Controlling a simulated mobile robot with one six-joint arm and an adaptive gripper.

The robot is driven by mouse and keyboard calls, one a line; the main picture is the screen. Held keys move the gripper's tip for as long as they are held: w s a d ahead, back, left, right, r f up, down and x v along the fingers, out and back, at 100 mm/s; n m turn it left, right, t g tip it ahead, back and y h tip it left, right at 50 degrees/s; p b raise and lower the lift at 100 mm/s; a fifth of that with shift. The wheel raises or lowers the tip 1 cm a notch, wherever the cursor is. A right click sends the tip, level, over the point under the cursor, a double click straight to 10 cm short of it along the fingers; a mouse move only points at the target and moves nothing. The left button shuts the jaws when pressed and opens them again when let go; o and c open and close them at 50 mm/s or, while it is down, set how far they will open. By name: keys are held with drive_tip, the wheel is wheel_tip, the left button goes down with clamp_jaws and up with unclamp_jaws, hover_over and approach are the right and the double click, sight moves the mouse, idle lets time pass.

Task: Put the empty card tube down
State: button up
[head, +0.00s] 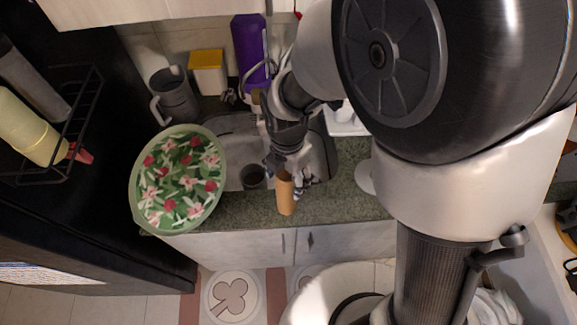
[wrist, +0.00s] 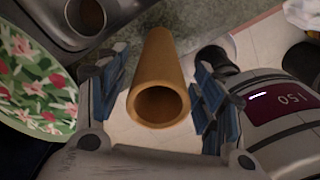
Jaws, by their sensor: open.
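The empty card tube (head: 285,194) is a plain brown cylinder at the front edge of the green counter, in front of the sink. In the wrist view the tube (wrist: 158,82) points its open, hollow end at the camera. My gripper (wrist: 160,95) is open, with one blue-padded finger on each side of the tube and a visible gap on both sides. In the head view my gripper (head: 288,168) is right at the tube's upper end. What the tube's far end rests on is hard to make out.
A green floral tray (head: 137,190) lies left of the sink (head: 236,130). A grey mug (head: 173,97), a yellow-lidded box (head: 207,72) and a purple bottle (head: 249,50) stand behind. Bare counter (head: 345,195) shows to the right.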

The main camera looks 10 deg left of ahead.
drive_tip(key=shift+r, duration=0.15)
wheel_tip(320, 180, up, 12)
drive_tip(key=p, duration=0.3)
drive_tip(key=s+d+r+m+t, duration=0.1)
drive_tip(key=s+d+r+m, duration=0.2)
drive_tip(key=d+m, duration=0.3)
drive_tip(key=s+d+r+m+t, duration=0.2)
drive_tip(key=d+m, duration=0.5)
drive_tip(key=m, duration=0.6)
drive_tip(key=s+d+r+m+t, duration=0.1)
drive_tip(key=s+d+r+m, duration=0.3)
drive_tip(key=m, duration=0.6)
drive_tip(key=d+r, duration=0.2)
drive_tip(key=d, duration=0.1)
drive_tip(key=shift+s+d+r+m+t, duration=0.15)
drive_tip(key=shift+s+r+m+t, duration=0.05)
drive_tip(key=shift+s+m+t, duration=0.15)
wheel_tip(320, 180, down, 9)
drive_tip(key=b, duration=0.9)
drive_tip(key=shift+f+b, duration=0.2)
drive_tip(key=shift+b, duration=0.1)
